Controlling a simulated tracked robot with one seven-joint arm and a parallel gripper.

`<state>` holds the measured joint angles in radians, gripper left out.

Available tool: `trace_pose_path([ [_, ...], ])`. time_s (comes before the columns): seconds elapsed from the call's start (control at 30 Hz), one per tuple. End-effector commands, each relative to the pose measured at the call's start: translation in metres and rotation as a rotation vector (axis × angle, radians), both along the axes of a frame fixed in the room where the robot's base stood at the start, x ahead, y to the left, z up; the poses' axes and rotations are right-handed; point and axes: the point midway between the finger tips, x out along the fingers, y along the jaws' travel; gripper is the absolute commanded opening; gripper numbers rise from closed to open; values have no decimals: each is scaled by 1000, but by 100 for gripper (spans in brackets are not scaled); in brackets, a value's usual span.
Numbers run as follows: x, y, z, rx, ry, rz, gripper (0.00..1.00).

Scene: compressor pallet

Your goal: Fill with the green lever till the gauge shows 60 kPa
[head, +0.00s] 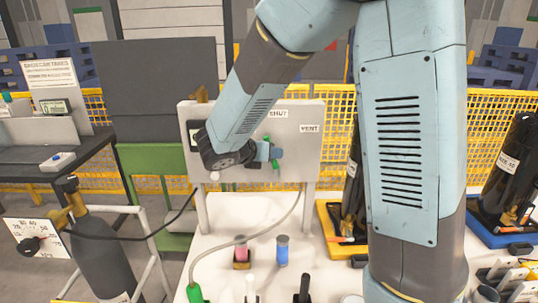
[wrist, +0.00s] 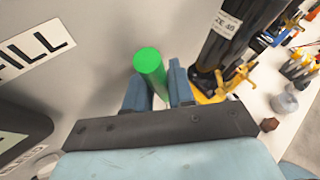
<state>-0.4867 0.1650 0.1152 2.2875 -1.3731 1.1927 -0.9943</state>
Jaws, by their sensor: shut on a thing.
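The green lever (head: 275,164) is on the front of a pale upright panel (head: 305,160) in the head view, partly hidden by my gripper. My gripper (head: 270,152) is shut on it. In the wrist view the green lever (wrist: 150,66) sticks out between the two blue fingers of my gripper (wrist: 157,80). A dark-framed display (head: 194,132) on the panel's left is partly covered by my arm. Its pale face (wrist: 14,148) shows at the wrist view's lower left; I cannot read a value. Labels SHUT (head: 278,114) and VENT (head: 310,128) are on the panel.
A dark gas cylinder (head: 105,262) with a numbered dial card (head: 40,238) stands at left; a black hose runs towards the panel. A pale hose (head: 238,243) crosses the bench. Dark bottles (head: 508,170) stand at right.

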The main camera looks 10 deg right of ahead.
Motion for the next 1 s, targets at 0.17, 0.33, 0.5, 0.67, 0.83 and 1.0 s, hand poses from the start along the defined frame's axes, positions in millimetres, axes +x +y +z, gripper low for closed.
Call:
trace_pose_path([
  [0.17, 0, -9, 3, 120, -21, -2, 0],
  [0.33, -2, -14, 2, 199, -31, 0, 0],
  [0.5, -3, -17, 2, 244, -37, 1, 0],
  [0.67, -3, -17, 1, 262, -36, 1, 0],
  [0.83, -4, -17, 0, 265, -36, 2, 0],
  [1.0, -4, -16, -1, 264, -34, 3, 0],
])
